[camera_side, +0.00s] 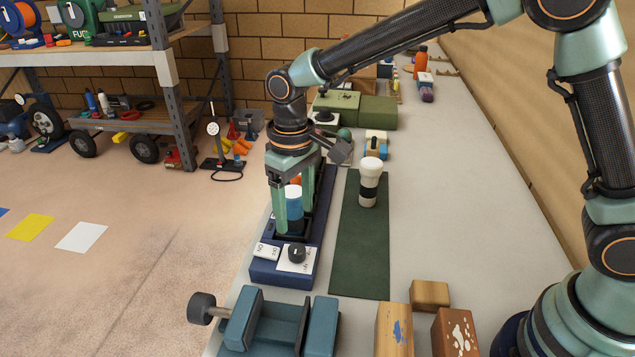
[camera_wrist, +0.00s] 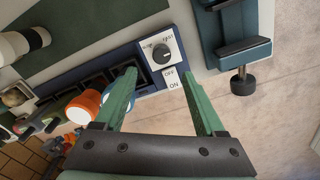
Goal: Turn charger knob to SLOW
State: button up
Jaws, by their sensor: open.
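The charger (camera_side: 262,272) is a long dark blue box on the bench, with a row of bays. Its black round knob (camera_side: 296,252) sits on a white label plate at the near end. The knob also shows in the wrist view (camera_wrist: 161,54), with small lettering around it; where it points is too small to tell. A white OFF/ON switch (camera_side: 267,251) sits beside the plate. My gripper (camera_side: 293,222) points down above the charger, just behind the knob. In the wrist view my open fingers (camera_wrist: 160,76) have the knob ahead of their tips, not between them.
A green mat (camera_side: 358,262) with a white-and-black torch (camera_side: 369,183) lies to the right. A teal vise (camera_side: 262,322) and wooden blocks (camera_side: 429,295) are at the front.

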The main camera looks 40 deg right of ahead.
aim_at(296, 247)
notch_tip(296, 247, down, 9)
jog(key=shift+a, duration=0.1)
jog(key=shift+c, duration=0.4)
grip_shut()
